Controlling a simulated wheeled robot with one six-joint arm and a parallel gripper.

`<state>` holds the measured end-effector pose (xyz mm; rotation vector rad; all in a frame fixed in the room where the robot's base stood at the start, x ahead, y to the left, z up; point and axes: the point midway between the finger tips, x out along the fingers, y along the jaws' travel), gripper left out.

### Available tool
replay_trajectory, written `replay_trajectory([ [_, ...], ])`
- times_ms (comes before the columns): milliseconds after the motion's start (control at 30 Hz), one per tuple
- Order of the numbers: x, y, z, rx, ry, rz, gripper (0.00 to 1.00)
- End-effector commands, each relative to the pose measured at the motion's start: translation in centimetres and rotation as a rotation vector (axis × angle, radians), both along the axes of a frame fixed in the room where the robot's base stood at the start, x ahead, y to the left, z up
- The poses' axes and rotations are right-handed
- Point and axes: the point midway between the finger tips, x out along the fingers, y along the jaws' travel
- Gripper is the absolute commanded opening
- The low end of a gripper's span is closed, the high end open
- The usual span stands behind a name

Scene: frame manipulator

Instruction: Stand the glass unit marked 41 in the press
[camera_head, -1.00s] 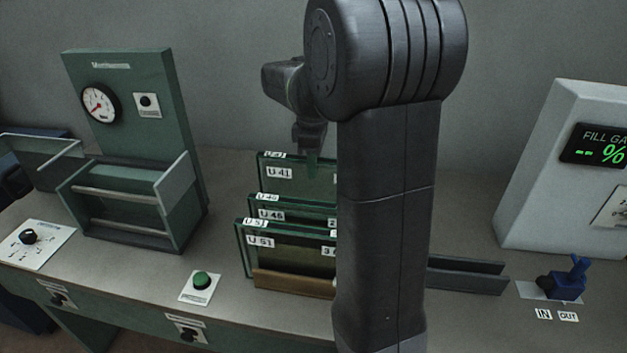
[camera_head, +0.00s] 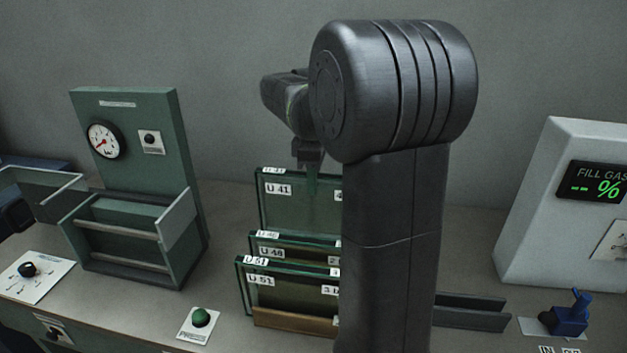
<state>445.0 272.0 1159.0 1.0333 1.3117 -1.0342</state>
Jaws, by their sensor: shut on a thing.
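The glass unit marked U 41 (camera_head: 290,212) is a dark green, clear-edged upright pane, the rearmost of the panes at the middle of the bench. My gripper (camera_head: 312,182) points down and is shut on its top edge, holding it raised above the panes in front. Its right side is hidden behind my arm, and its lower edge is hidden by the other panes. The green press (camera_head: 130,140) stands at the left with a round gauge. Its low front bay (camera_head: 118,230) has horizontal bars and looks empty.
Panes marked U 48 (camera_head: 298,254) and U 51 (camera_head: 290,290) stand in front, in a rack with a brown front (camera_head: 290,319). A grey fill-gas console (camera_head: 555,220) and blue valve (camera_head: 570,318) are right.

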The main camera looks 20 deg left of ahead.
Motion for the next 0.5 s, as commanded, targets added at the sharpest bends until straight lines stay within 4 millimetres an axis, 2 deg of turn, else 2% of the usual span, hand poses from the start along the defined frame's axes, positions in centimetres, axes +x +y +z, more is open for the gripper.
replay_trajectory([
  [33, 0.0, 0.0, 1.3, 0.002, -0.003, 0.000, 0.00],
  [500, 0.0, 0.0, 6.3, 0.002, -0.003, 0.000, 0.00],
])
